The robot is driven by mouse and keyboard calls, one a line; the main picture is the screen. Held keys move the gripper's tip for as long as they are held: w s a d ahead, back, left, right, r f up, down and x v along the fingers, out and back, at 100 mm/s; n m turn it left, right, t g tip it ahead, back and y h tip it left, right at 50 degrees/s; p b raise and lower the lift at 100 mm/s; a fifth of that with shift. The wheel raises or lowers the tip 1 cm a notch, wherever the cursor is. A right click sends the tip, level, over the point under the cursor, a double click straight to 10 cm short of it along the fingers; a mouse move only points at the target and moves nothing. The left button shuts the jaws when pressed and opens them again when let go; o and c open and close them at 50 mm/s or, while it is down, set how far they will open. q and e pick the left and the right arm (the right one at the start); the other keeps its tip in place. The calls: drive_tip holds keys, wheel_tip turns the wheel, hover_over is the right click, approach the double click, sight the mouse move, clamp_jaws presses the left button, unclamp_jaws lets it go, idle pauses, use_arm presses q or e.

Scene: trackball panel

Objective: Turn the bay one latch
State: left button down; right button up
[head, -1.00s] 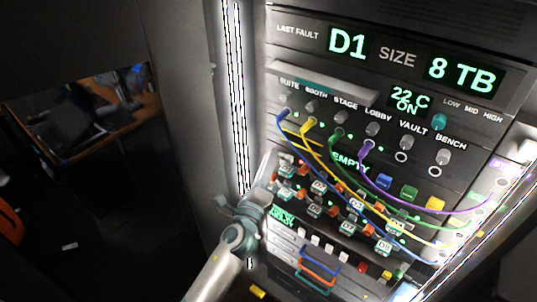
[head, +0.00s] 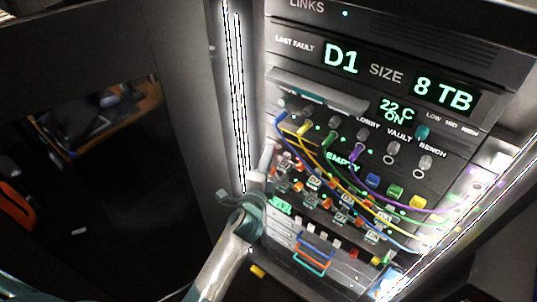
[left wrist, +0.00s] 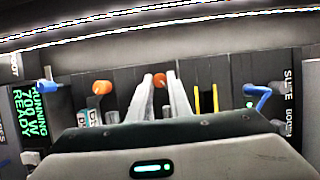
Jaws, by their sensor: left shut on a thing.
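My left gripper (head: 268,160) is at the upper left of the rows of drive bays (head: 315,183) in the head view. In the left wrist view its two fingers (left wrist: 161,95) are close together, shut on an orange latch (left wrist: 159,80) whose end shows between them. Another orange latch (left wrist: 102,87) is apart from the fingers, above a bay label (left wrist: 88,117) that I cannot read in full. In the head view my gripper hides the held latch, and the bay numbers are too small to read surely. My right gripper is not in view.
Blue (head: 279,125), yellow, green and purple cables hang across the panel close to the bays. A grey ledge (head: 318,92) juts out above. A bright strip (head: 238,100) edges the rack's left side. A green status screen (left wrist: 45,116) shows in the left wrist view.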

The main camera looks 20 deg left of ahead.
use_arm(q)
drive_tip(key=c, duration=1.6)
unclamp_jaws()
drive_tip(key=shift+c, duration=0.2)
drive_tip(key=s+b, duration=0.5)
drive_tip(key=s, duration=1.2)
drive_tip(key=shift+s+d, duration=0.2)
drive_tip(key=shift+d, duration=0.15)
